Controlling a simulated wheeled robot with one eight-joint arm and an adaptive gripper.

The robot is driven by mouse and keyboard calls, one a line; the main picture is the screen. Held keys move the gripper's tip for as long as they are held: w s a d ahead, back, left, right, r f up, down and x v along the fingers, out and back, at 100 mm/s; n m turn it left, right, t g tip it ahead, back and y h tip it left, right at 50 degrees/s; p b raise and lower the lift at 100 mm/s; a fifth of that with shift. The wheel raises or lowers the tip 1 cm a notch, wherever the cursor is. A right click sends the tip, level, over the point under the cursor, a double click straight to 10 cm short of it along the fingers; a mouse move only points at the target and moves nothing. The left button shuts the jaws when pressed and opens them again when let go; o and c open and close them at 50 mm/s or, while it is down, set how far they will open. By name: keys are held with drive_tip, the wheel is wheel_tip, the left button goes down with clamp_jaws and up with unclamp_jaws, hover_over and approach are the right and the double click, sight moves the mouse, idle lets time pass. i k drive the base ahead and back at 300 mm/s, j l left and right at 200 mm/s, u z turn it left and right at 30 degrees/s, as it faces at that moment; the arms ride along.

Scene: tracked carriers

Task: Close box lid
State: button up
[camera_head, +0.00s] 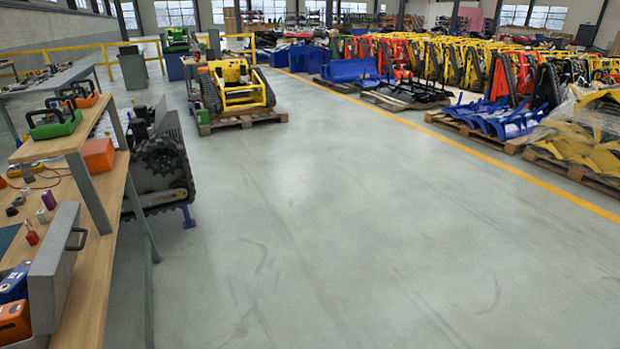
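A grey metal case or lid (57,275) with a dark handle (79,239) stands upright on the wooden workbench (92,310) at the lower left. I cannot tell whether it is a raised lid or the side of a box; its far side and hinge are hidden. A blue item (14,284) and an orange item (14,322) sit just left of it, cut by the picture's edge. My gripper is not in view.
A raised shelf (62,143) on the bench holds a green-and-black case (54,124). Small tools lie under it. A tracked machine (165,170) stands behind the bench. A yellow carrier (238,86) sits on a pallet. The floor to the right is clear.

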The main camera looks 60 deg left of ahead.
sight(49, 276)
drive_tip(key=i+u, duration=0.1)
drive_tip(key=u, duration=0.75)
drive_tip(key=i+l+u, duration=0.1)
drive_tip(key=u, duration=0.3)
drive_tip(key=i+l+u, duration=0.1)
drive_tip(key=u, duration=2.3)
